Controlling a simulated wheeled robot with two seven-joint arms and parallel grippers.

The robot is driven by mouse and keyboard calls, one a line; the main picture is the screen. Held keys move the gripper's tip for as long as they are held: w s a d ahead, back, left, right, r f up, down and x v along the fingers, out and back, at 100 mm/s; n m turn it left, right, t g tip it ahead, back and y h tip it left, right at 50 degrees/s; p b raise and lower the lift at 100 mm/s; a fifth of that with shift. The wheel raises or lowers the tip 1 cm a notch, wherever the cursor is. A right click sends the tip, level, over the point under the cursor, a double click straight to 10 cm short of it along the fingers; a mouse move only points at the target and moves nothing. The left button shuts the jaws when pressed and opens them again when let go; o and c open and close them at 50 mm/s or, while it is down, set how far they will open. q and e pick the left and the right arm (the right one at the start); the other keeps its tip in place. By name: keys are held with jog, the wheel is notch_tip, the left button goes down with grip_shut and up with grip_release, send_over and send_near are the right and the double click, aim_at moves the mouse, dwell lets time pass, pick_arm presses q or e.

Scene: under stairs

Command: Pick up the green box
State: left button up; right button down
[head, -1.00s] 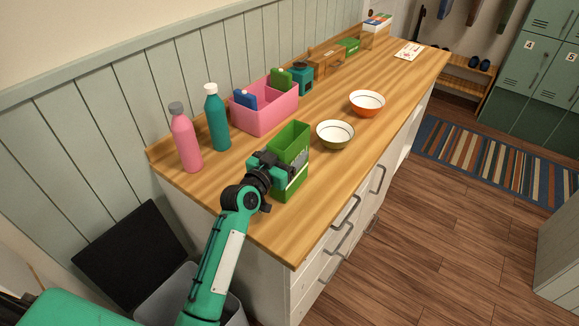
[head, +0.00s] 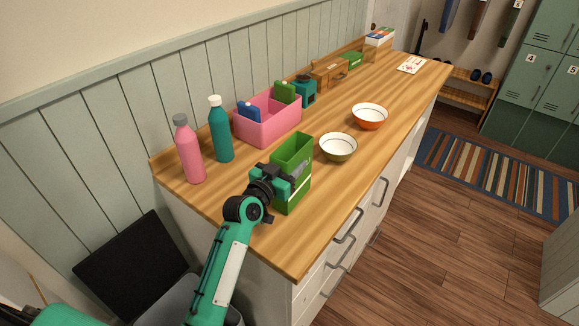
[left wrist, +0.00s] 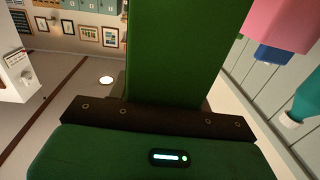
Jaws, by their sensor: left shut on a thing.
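The green box (head: 293,151) is a tall, open-topped box with a pale band low on its side. It stands upright at the near part of the wooden counter in the head view. My left gripper (head: 291,181) is shut on it from the near left side, partly covering it. I cannot tell whether its base touches the counter. In the left wrist view the green box (left wrist: 178,50) fills the upper middle, right against the gripper. My right gripper is not in view.
Close behind on the counter (head: 240,204) are a pink bottle (head: 190,153), a teal bottle (head: 220,135) and a pink bin (head: 268,126). The counter's front right corner is clear.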

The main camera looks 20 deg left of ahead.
pick_arm(q)
notch_tip(320, 180, up, 20)
jog(key=b, duration=0.1)
jog(key=shift+f+b, duration=0.2)
jog(key=shift+b, duration=0.15)
dwell(0.6)
dwell(0.4)
jog(key=o, duration=0.5)
jog(key=shift+c, duration=0.2)
grip_shut()
